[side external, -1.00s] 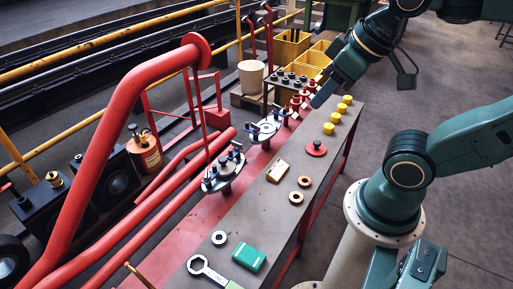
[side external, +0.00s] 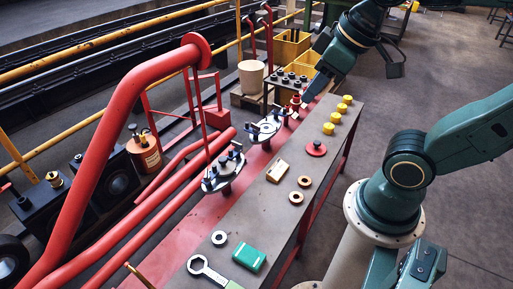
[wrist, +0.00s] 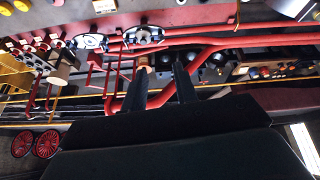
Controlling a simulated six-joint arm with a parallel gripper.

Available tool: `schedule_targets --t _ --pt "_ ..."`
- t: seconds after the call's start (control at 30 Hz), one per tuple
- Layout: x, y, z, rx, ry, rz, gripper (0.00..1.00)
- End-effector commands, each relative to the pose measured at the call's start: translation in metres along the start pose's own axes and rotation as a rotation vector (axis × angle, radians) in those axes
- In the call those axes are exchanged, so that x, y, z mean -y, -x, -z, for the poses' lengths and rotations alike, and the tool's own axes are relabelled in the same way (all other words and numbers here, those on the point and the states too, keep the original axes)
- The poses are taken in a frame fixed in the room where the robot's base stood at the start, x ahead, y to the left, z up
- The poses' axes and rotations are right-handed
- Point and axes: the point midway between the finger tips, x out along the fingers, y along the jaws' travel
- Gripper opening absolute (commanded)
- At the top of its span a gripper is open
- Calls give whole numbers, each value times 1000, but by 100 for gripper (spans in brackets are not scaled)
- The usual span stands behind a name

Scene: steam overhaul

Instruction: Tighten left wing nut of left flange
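The flange (side external: 222,174) at left in the side view is a pale disc on a red pipe, with dark upright studs or nuts on top. I cannot tell its wing nuts apart at this size. A second, similar flange (side external: 264,130) sits further back and to the right. In the wrist view the two flanges (wrist: 143,35) and (wrist: 90,41) show near the top, beyond my fingertips. My gripper (wrist: 160,68) has its two dark fingers apart with nothing held between them. In the side view it is by the far end of the bench, away from the left flange.
The bench (side external: 262,205) holds a wrench (side external: 207,268), a green box (side external: 249,257), rings, a tan block (side external: 278,171), a red knob (side external: 316,148) and several yellow caps (side external: 334,117). A large red pipe (side external: 100,150) rises at left. Red valves (side external: 296,102) stand near my gripper.

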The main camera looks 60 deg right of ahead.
Motion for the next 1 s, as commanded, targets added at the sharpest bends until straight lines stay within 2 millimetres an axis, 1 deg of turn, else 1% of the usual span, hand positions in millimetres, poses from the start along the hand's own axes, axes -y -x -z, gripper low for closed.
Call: schedule_targets --t 0.27,0.47,0.77,1.0 --pt "-6 -19 47 63 266 16 29" --pt "-11 -41 80 105 472 39 29" --pt "-18 -87 125 162 781 91 29" --pt "-23 -134 154 198 1026 146 29"
